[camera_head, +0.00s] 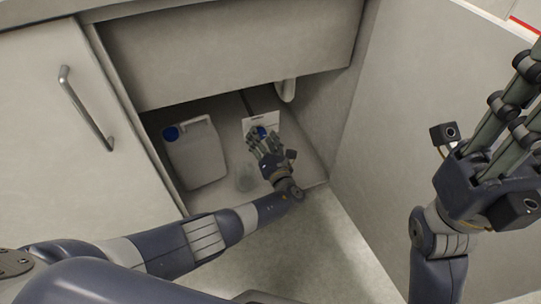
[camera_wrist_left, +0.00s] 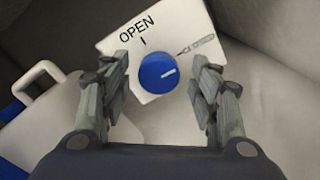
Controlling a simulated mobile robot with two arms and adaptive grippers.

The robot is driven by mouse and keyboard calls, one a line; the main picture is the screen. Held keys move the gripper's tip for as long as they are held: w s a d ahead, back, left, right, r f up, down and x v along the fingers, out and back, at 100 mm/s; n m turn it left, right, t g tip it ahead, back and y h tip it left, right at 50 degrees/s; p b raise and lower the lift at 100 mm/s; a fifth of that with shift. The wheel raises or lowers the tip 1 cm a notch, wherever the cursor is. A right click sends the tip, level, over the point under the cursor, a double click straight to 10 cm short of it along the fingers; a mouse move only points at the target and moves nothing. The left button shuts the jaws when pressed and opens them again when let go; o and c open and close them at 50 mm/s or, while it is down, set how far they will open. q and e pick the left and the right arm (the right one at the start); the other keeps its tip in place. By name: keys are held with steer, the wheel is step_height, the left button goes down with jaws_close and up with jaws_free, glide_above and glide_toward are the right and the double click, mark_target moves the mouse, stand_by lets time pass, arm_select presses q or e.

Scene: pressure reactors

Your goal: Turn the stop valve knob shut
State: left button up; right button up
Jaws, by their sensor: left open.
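The stop valve knob (camera_wrist_left: 157,73) is round and blue with a white line. In the left wrist view the line points right and slightly up. The knob sits on a white plate (camera_wrist_left: 112,48) marked "OPEN" with a short tick above the knob. My left gripper (camera_wrist_left: 162,66) is open, its fingers on either side of the knob with visible gaps. In the head view this gripper (camera_head: 263,143) reaches into the cabinet and partly covers the knob (camera_head: 261,131). My right gripper (camera_head: 512,120) is raised at the right edge, with its fingertips cut off or unclear.
A whitish jug (camera_head: 194,155) with a blue cap stands left of the plate in the cabinet.

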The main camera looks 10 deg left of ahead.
arm_select(q)
steer(key=v, duration=0.9)
steer(key=shift+s+d, duration=0.2)
steer(key=shift+s, duration=0.15)
